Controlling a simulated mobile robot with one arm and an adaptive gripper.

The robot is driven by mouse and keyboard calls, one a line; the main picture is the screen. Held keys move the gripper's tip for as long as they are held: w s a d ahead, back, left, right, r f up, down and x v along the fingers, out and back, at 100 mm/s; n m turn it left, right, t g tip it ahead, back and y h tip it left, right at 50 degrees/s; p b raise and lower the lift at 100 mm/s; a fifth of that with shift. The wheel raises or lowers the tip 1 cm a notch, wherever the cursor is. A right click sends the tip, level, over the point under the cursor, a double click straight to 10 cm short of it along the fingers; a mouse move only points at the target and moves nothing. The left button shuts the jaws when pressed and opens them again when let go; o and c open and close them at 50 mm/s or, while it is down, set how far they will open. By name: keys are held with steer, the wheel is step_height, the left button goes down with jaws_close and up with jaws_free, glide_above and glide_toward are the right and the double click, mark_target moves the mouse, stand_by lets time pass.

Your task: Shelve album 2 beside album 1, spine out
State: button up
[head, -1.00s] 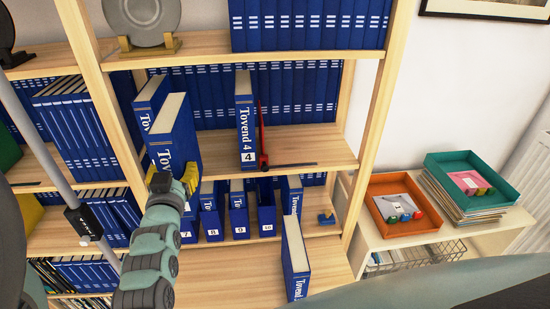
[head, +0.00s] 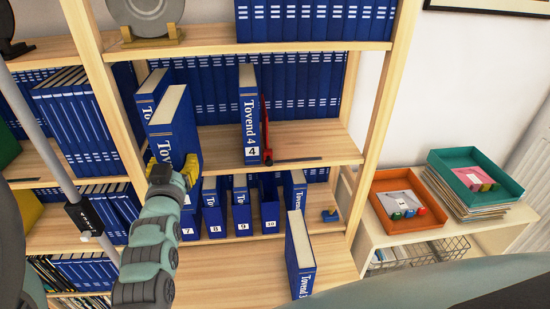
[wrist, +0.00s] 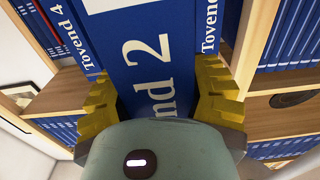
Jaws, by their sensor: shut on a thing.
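My gripper (head: 174,173) has yellow fingers and is shut on album 2 (head: 176,134), a thick blue book. In the wrist view my gripper (wrist: 165,100) grips album 2 (wrist: 150,50) from both sides, its spine reading "nd 2" toward me. Album 2 stands upright at the middle shelf; I cannot tell whether it touches the board. Another "Tovend" album (head: 152,95), its number hidden, stands just behind and left of it; it also shows in the wrist view (wrist: 211,25). Album 4 (head: 250,115) stands spine out further right, with a gap between.
A red object (head: 266,140) stands beside album 4. Several numbered albums (head: 242,207) fill the lower shelf. Album 3 (head: 300,256) stands on the board at front. Wooden uprights (head: 100,75) bound the bay. Orange (head: 405,205) and teal (head: 475,172) trays lie right.

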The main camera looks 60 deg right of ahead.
steer(key=b+x, duration=1.3)
steer(key=x, duration=0.5)
steer(key=shift+w+d+f+b, duration=0.15)
steer(key=shift+w+f+b, duration=0.05)
steer(key=shift+f+b, duration=0.25)
stand_by(0.8)
steer(key=o, duration=1.4)
steer(key=shift+f, duration=0.1)
steer(key=shift+f, duration=0.15)
